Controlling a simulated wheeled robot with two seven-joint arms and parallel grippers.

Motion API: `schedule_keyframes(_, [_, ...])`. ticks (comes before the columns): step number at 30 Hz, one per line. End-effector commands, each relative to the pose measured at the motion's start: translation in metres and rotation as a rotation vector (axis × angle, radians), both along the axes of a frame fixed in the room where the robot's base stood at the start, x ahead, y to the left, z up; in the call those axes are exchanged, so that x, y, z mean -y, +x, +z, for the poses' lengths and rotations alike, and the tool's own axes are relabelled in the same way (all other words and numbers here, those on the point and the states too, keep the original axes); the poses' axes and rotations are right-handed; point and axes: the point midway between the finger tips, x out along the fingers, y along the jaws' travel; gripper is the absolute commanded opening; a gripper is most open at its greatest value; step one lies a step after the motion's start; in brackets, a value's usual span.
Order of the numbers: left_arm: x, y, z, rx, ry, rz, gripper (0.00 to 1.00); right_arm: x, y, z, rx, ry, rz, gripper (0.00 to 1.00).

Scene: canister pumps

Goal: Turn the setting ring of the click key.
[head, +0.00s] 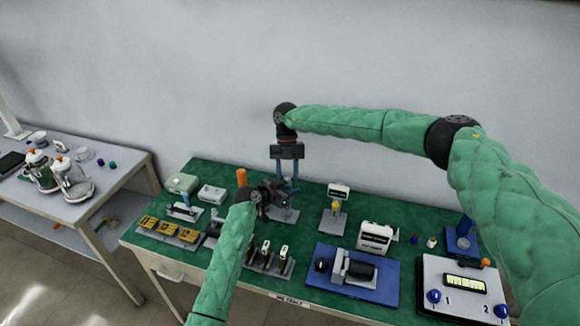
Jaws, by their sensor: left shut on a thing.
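My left gripper (279,190) is low over the middle of the green table (317,223), near a small grey stand. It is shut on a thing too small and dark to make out. My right gripper (287,170) points down just above and behind the left one. Its two bluish fingers look apart, but I cannot tell whether something is between them. I cannot make out the click key or its setting ring for sure; the grippers crowd that spot. An orange upright cylinder (241,177) shows just left of the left gripper; I cannot tell what it belongs to.
A tray of yellow blocks (170,231) and pale boxes (182,183) are at the left. A blue plate with a device (390,296), a white meter (375,237) and a white panel with blue knobs (463,303) are at the right. A side table (108,177) holds canisters.

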Motion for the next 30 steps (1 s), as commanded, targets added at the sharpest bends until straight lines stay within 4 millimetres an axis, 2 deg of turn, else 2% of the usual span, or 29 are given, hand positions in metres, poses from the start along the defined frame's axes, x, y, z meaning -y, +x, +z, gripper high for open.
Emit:
schedule_keyframes(5, [0.003,-0.001,0.000,-0.001,-0.001,-0.003,0.00,-0.001,-0.002,0.000,-0.001,0.003,-0.082,0.44])
schedule_keyframes(27, [0.001,0.000,0.000,0.000,0.000,-0.001,0.00,0.009,-0.004,0.000,0.001,-0.001,-0.789,0.44])
schedule_keyframes(30, [0.001,0.000,0.000,0.000,0.000,-0.001,0.00,0.012,0.002,0.016,0.002,0.001,-0.795,0.44])
